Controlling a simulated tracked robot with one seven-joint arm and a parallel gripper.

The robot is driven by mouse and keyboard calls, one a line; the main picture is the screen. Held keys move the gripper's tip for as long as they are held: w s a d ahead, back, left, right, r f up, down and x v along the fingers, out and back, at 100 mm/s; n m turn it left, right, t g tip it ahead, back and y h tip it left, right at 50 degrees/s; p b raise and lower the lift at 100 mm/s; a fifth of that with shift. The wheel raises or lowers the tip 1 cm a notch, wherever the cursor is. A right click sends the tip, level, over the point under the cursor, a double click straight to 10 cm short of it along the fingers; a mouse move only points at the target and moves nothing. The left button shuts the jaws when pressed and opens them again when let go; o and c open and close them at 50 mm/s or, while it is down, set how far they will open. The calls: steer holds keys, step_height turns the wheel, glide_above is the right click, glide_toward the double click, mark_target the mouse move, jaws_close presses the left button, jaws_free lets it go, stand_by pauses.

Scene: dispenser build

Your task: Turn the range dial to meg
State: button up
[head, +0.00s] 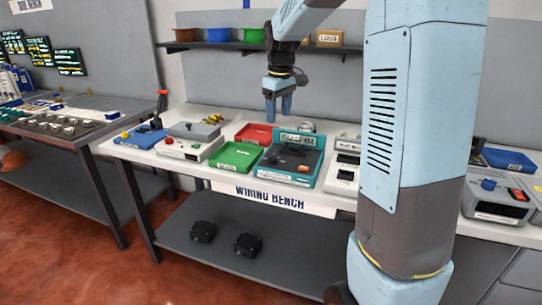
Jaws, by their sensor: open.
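The teal tester (311,167) stands on the wiring bench, with a dark grey top and an upright label panel (293,138) at its back. Small dark controls show on its top, and a black one in the middle (293,150) may be the range dial. Its pointer and the scale marks are too small to read. My gripper (278,115) hangs pointing down above and slightly left of the tester, apart from it. It is open, and nothing shows between its blue fingers.
A red tray (253,133) and a green tray (236,158) lie left of the tester. A pale device (345,172) stands close on its right, partly behind my arm. A shelf (225,45) with bins runs behind. Two black boxes (203,230) sit on the lower shelf.

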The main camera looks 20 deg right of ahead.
steer(key=n+g, duration=0.1)
glide_above(273, 155)
step_height(273, 155, down, 5)
steer(key=shift+n, duration=0.3)
step_height(273, 155, down, 14)
steer(key=shift+r, duration=0.1)
steer(key=shift+c, duration=0.2)
